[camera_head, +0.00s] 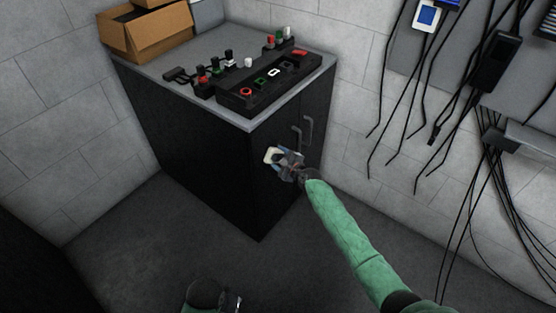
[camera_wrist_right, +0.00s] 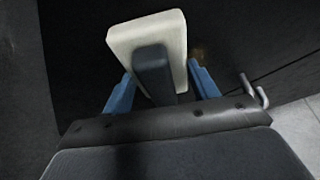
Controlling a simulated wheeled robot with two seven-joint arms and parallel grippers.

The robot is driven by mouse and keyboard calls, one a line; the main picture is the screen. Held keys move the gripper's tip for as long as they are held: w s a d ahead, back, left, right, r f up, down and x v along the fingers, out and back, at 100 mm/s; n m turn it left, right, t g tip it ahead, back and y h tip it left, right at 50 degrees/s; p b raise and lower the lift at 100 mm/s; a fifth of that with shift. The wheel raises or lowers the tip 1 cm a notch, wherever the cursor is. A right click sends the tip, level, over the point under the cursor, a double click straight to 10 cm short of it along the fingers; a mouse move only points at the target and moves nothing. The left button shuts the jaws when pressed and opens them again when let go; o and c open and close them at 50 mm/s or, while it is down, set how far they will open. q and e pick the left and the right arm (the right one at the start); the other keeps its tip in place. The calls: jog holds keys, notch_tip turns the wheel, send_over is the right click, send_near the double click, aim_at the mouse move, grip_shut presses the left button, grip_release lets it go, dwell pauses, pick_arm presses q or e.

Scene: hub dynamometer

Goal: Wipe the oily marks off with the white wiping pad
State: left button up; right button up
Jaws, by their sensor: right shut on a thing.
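The white wiping pad (camera_head: 271,155) is in my right gripper (camera_head: 285,160), in front of the black cabinet's door side. In the right wrist view the pad (camera_wrist_right: 125,38) is a pale block with a dark grey grip (camera_wrist_right: 154,72), held between the two blue fingers of the right gripper (camera_wrist_right: 162,88). I cannot tell whether the pad touches the door. A faint brownish oily mark (camera_wrist_right: 203,52) shows on the dark surface just right of the pad. My left gripper (camera_head: 233,303) shows only partly at the bottom edge; its jaws are unclear.
The black cabinet (camera_head: 205,145) has door handles (camera_head: 307,130) right of the pad. A control box (camera_head: 268,85), several small knobs and an open cardboard box (camera_head: 150,35) stand on its grey top. Black cables (camera_head: 385,100) hang on the right wall. The floor in front is clear.

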aim_at(282, 152)
jog(key=shift+w+d+b, duration=0.45)
jog(key=shift+w, duration=0.25)
jog(key=shift+w+d+b, duration=0.4)
jog(key=shift+w+d, duration=0.05)
jog(key=shift+w, duration=0.2)
jog(key=w+d+b, duration=0.2)
jog(key=w, duration=0.1)
jog(key=shift+d, duration=0.15)
jog(key=s+d, duration=0.3)
jog(key=d, duration=0.2)
jog(key=shift+s+p, duration=0.3)
jog(key=shift+p, duration=0.05)
